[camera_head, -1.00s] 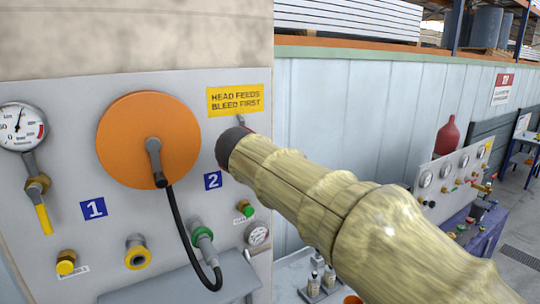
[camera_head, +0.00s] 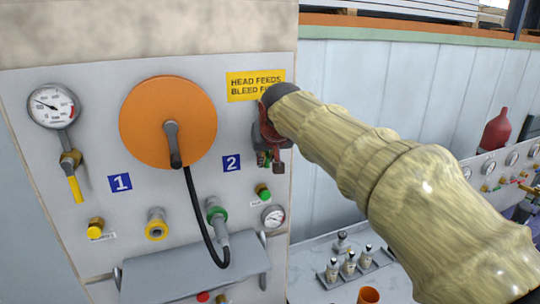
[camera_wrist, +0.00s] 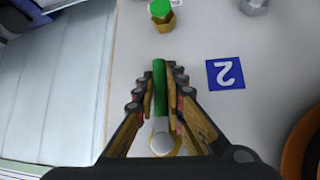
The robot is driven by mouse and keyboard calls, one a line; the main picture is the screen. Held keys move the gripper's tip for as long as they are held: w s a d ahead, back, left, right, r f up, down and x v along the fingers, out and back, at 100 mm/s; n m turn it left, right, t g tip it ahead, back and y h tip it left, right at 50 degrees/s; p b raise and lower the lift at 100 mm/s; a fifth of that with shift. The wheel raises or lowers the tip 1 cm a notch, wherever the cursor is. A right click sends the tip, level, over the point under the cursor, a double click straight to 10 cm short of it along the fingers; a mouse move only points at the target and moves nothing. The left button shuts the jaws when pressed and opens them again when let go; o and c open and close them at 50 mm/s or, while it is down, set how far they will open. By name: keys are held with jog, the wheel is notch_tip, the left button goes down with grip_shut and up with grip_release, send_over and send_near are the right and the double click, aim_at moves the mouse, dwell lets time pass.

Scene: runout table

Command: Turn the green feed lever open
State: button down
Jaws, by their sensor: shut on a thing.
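The green feed lever (camera_wrist: 159,84) lies between the two fingers of my gripper (camera_wrist: 161,78) in the wrist view, and the fingers are shut on it. Its pivot end (camera_wrist: 161,143) is round and pale with a brassy edge. The lever runs from there towards a green-capped brass fitting (camera_wrist: 162,14). In the head view my gripper (camera_head: 268,158) is at the panel's right side, right of the blue 2 label. Only a small bit of the lever's green (camera_head: 260,159) shows there; my arm and fingers hide the rest.
The blue 2 label (camera_head: 231,163), orange disc (camera_head: 190,110) with a black hose, yellow lever (camera_head: 75,189), and left gauge (camera_head: 53,106) are on the panel (camera_head: 95,150). A grey shelf (camera_head: 195,270) juts out below. Several small bottles (camera_head: 349,263) stand at lower right.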

jog(key=shift+f, duration=0.3)
jog(key=c, duration=2.2)
grip_release()
jog(key=shift+c, duration=0.2)
jog(key=o, duration=0.4)
jog(key=shift+a+r, duration=0.1)
jog(key=shift+r, duration=0.1)
jog(key=shift+s+r, duration=0.1)
jog(key=v, duration=1.2)
